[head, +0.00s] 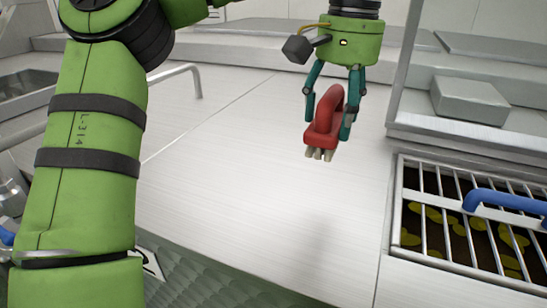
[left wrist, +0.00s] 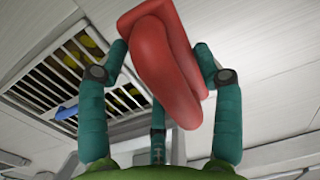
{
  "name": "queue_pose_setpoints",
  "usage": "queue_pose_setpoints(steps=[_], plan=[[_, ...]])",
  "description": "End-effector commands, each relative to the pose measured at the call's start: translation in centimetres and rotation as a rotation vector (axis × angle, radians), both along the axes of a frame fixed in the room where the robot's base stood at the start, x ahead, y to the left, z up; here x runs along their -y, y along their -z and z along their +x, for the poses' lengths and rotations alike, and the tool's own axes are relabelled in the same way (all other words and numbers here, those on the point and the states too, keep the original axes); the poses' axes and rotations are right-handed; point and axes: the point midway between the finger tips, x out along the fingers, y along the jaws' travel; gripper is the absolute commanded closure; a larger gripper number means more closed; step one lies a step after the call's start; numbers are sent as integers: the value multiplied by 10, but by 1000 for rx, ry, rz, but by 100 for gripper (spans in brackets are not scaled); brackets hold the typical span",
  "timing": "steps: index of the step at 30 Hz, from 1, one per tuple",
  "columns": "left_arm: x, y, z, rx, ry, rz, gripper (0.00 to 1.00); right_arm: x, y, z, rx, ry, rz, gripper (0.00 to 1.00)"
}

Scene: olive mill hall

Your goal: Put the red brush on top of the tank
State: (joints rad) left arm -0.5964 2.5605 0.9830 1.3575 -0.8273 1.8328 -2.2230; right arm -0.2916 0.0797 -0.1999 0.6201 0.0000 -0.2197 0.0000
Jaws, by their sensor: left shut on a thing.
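My right gripper is not in view.
A blue handle (head: 505,202) lies over the grate. A grey block (head: 469,101) sits on a ledge behind it. A bent metal rail (head: 190,75) stands at the left. The pale metal surface (head: 260,180) is clear in the middle.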

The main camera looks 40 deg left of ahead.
Motion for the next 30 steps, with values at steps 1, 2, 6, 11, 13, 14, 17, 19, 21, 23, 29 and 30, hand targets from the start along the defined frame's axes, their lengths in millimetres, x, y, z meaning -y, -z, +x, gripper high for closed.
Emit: queue_pose_setpoints(steps=[1, 2, 6, 11, 13, 14, 17, 19, 21, 23, 29, 30], plan=[[-6, 7, -2, 5, -4, 3, 65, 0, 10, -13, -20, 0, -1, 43], [-10, 10, -4, 5, -5, 3, 65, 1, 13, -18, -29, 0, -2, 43], [-37, 23, -15, 0, -3, -5, 65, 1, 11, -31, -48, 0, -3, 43], [-70, 42, -28, -1, -3, -10, 65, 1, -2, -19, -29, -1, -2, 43], [-82, 51, -32, 0, 0, -9, 65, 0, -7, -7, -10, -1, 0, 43], [-86, 53, -34, -1, -2, -7, 65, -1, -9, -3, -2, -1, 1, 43], [-97, 61, -38, 0, -2, -6, 65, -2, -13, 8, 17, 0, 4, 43], [-100, 64, -39, 1, -1, -4, 64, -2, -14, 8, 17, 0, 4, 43], [-102, 68, -39, -1, -1, -4, 64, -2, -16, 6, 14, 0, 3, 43], [-102, 75, -39, -3, 0, -3, 64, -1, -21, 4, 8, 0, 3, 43], [-101, 101, -39, -1, -2, -3, 64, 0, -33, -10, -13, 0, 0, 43], [-101, 104, -39, 1, -2, -4, 64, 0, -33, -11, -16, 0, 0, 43]])
